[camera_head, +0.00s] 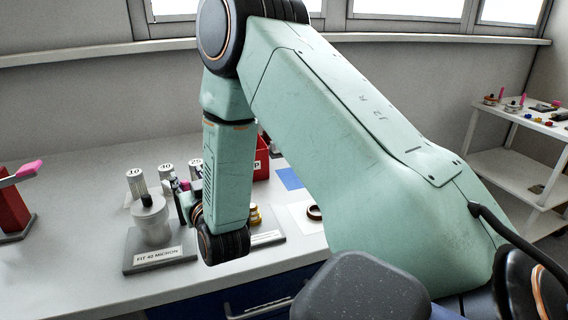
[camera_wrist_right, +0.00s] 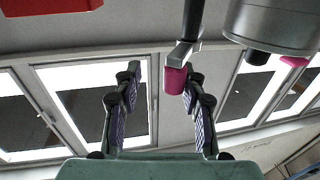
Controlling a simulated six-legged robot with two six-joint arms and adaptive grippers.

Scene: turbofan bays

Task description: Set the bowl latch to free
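In the wrist view a lever with a dark stem and grey arm ends in a magenta tip (camera_wrist_right: 175,80), which I take for the bowl latch. My right gripper (camera_wrist_right: 161,84) is open, with the tip between its fingers, close to the right-hand finger. I cannot tell whether they touch. A silver cylinder (camera_wrist_right: 278,25), probably the bowl, is at the upper right. In the head view my right gripper (camera_head: 180,195) is beside the pale grey bowl unit (camera_head: 152,224), marked "FIT 42 MICRON"; my arm hides most of the latch area. My left gripper is not in view.
Several white canisters (camera_head: 136,182) stand behind the unit. A red bin (camera_head: 262,160), a blue sheet (camera_head: 290,179) and brass parts (camera_head: 254,216) are to the right. A red post with a pink handle (camera_head: 28,170) stands at the left.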

